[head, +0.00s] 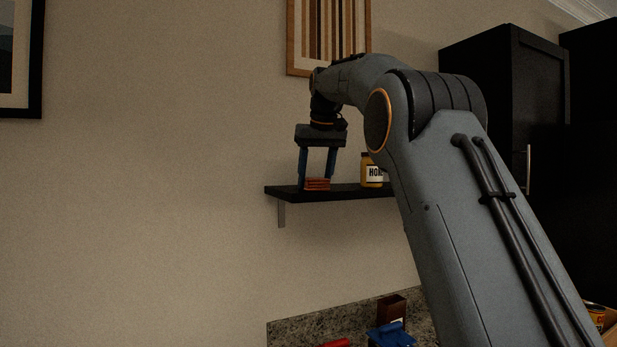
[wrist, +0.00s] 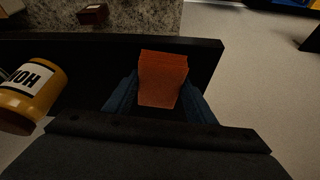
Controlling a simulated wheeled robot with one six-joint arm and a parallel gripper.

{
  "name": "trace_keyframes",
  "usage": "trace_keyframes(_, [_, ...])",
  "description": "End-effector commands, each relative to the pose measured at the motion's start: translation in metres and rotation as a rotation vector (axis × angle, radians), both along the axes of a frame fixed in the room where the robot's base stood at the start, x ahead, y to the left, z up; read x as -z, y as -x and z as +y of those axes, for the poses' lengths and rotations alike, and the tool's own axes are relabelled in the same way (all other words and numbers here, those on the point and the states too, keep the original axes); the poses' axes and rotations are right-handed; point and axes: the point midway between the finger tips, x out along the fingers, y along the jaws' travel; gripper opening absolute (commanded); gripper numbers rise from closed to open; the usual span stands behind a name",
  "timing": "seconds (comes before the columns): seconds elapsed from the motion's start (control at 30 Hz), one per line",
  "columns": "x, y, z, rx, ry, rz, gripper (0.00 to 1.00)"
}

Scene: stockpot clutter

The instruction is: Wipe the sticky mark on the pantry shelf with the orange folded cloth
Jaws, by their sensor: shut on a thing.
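The orange folded cloth (head: 317,184) is at the left end of the dark pantry shelf (head: 345,194). My gripper (head: 317,182) points down and is shut on the cloth, with a blue finger on each side of it. The cloth is at the shelf's surface; I cannot tell whether it touches. In the wrist view the cloth (wrist: 162,78) sits between the fingers (wrist: 160,98) above the shelf (wrist: 85,62). No sticky mark can be made out in either view.
A honey jar (head: 371,170) stands on the shelf to the right of my gripper; it also shows in the wrist view (wrist: 40,88). A framed picture (head: 328,35) hangs above. Below are a dark red box (head: 391,308) and a blue object (head: 391,335).

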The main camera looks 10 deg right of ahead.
Motion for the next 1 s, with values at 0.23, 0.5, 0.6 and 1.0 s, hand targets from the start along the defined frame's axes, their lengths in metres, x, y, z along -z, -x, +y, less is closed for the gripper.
trace_keyframes(0.23, [0.003, -0.001, -0.006, -0.001, 0.000, 0.000, 0.32])
trace_keyframes(0.5, [0.003, 0.001, 0.008, -0.003, -0.001, 0.004, 0.32])
trace_keyframes(0.6, [0.004, 0.003, 0.017, -0.005, -0.001, 0.005, 0.32])
trace_keyframes(1.0, [0.003, 0.007, 0.035, -0.002, 0.000, 0.005, 0.32])
